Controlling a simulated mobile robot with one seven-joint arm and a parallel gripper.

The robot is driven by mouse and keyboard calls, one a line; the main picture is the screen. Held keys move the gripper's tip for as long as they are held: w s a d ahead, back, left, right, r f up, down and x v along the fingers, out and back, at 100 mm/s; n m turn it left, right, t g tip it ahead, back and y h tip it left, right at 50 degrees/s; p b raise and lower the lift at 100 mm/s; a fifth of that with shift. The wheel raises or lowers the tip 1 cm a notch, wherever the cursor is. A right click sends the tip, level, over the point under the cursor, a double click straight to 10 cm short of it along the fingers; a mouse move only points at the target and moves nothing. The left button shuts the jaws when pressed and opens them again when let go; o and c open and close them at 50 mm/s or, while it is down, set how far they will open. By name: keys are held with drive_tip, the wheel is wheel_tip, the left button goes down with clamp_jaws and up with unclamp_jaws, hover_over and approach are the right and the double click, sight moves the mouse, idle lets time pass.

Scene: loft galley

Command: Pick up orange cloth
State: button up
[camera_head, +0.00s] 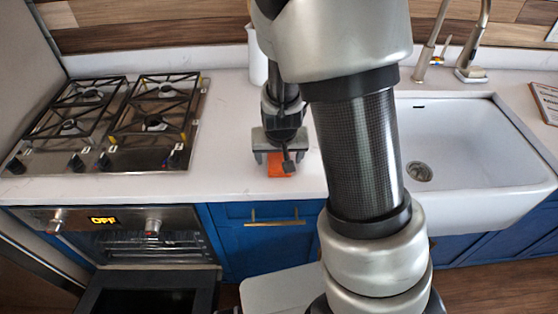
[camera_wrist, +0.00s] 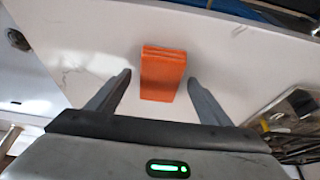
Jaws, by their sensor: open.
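The orange cloth (camera_head: 279,166) is a small folded piece on the white counter, near its front edge between the stove and the sink. My gripper (camera_head: 278,160) is above it, pointing down, and hides part of it in the head view. In the wrist view the orange cloth (camera_wrist: 162,74) lies beyond and between the two fingertips of my gripper (camera_wrist: 158,78). The fingers are spread wide with nothing held between them. I cannot tell how high they are above the counter.
A gas stove (camera_head: 110,120) is at the left and a white sink (camera_head: 460,150) with a faucet (camera_head: 430,45) at the right. A white container (camera_head: 257,62) stands behind my gripper. The oven door (camera_head: 150,290) below hangs open. The counter (camera_head: 225,140) beside the stove is clear.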

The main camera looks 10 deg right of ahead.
sight(279, 160)
drive_tip(key=shift+f, duration=0.2)
drive_tip(key=shift+c, duration=0.2)
drive_tip(key=c, duration=1.2)
drive_tip(key=shift+r, duration=0.1)
wheel_tip(279, 160, up, 10)
drive_tip(key=p, duration=0.3)
drive_tip(key=shift+r, duration=0.2)
